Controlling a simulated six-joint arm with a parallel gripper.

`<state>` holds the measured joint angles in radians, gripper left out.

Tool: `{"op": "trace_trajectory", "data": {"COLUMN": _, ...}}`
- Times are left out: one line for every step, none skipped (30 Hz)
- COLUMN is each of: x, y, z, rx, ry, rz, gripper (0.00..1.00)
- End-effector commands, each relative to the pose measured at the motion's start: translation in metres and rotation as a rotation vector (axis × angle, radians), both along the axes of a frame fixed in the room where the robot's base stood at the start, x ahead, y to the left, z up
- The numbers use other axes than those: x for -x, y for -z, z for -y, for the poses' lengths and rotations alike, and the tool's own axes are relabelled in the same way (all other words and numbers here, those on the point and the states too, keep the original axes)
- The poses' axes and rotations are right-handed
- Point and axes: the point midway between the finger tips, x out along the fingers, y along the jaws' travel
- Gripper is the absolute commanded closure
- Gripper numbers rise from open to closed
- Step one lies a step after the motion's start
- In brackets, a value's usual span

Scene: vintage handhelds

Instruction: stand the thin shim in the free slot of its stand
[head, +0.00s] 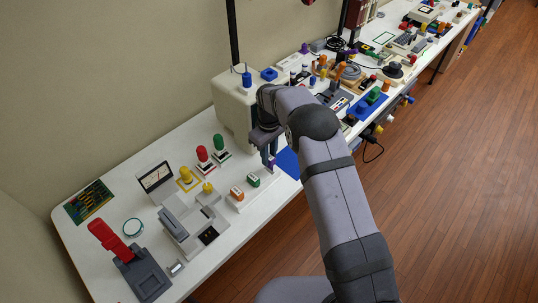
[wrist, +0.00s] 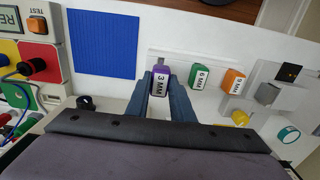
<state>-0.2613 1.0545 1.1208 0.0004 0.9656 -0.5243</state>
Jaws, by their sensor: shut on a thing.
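The thin shim has a purple handle block marked 3 MM (wrist: 161,82), seen in the wrist view between my fingers. My gripper (wrist: 161,90) is shut on this block. A small grey part shows just beyond it. The white stand (wrist: 217,72) holds a green 6 MM block (wrist: 200,77) and an orange 9 MM block (wrist: 233,79). The purple block is at the stand's end beside the green one. In the head view my gripper (head: 269,158) is over that end of the stand. The free slot is hidden, and I cannot tell whether the shim is in it.
A blue mat (wrist: 102,43) lies beside the stand. A grey device (head: 180,225) and a yellow knob (head: 207,188) are on its other side. A beige box (head: 234,112) stands behind my gripper. The table's front edge is close to the stand.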

Motion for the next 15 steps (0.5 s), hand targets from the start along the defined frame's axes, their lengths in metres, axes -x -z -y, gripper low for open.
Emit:
{"op": "trace_trajectory", "data": {"x": 0.0000, "y": 0.0000, "z": 0.0000, "rx": 0.000, "ry": 0.000, "rz": 0.000, "gripper": 1.00}}
{"op": "trace_trajectory", "data": {"x": 0.0000, "y": 0.0000, "z": 0.0000, "rx": 0.000, "ry": 0.000, "rz": 0.000, "gripper": 1.00}}
{"op": "trace_trajectory", "data": {"x": 0.0000, "y": -0.0001, "z": 0.0000, "rx": 0.000, "ry": 0.000, "rz": 0.000, "gripper": 1.00}}
{"op": "trace_trajectory", "data": {"x": 0.0000, "y": -0.0001, "z": 0.0000, "rx": 0.000, "ry": 0.000, "rz": 0.000, "gripper": 1.00}}
{"op": "trace_trajectory", "data": {"x": 0.0000, "y": -0.0001, "z": 0.0000, "rx": 0.000, "ry": 0.000, "rz": 0.000, "gripper": 1.00}}
{"op": "trace_trajectory", "data": {"x": 0.0000, "y": 0.0000, "z": 0.0000, "rx": 0.000, "ry": 0.000, "rz": 0.000, "gripper": 1.00}}
{"op": "trace_trajectory", "data": {"x": 0.0000, "y": 0.0001, "z": 0.0000, "rx": 0.000, "ry": 0.000, "rz": 0.000, "gripper": 1.00}}
{"op": "trace_trajectory", "data": {"x": 0.0001, "y": 0.0002, "z": -0.0001, "rx": 0.000, "ry": 0.000, "rz": 0.000, "gripper": 1.00}}
{"op": "trace_trajectory", "data": {"x": 0.0001, "y": 0.0005, "z": -0.0001, "rx": 0.000, "ry": 0.000, "rz": 0.000, "gripper": 1.00}}
{"op": "trace_trajectory", "data": {"x": 0.0001, "y": 0.0008, "z": -0.0001, "rx": 0.000, "ry": 0.000, "rz": 0.000, "gripper": 1.00}}
{"op": "trace_trajectory", "data": {"x": 0.0001, "y": 0.0013, "z": -0.0001, "rx": 0.000, "ry": 0.000, "rz": 0.000, "gripper": 1.00}}
{"op": "trace_trajectory", "data": {"x": 0.0001, "y": 0.0019, "z": -0.0001, "rx": 0.000, "ry": 0.000, "rz": 0.000, "gripper": 1.00}}
{"op": "trace_trajectory", "data": {"x": 0.0001, "y": 0.0024, "z": -0.0001, "rx": 0.000, "ry": 0.000, "rz": 0.000, "gripper": 1.00}}
{"op": "trace_trajectory", "data": {"x": 0.0001, "y": 0.0031, "z": 0.0000, "rx": 0.000, "ry": 0.000, "rz": 0.000, "gripper": 1.00}}
{"op": "trace_trajectory", "data": {"x": 0.0001, "y": 0.0040, "z": 0.0000, "rx": 0.000, "ry": 0.000, "rz": 0.000, "gripper": 1.00}}
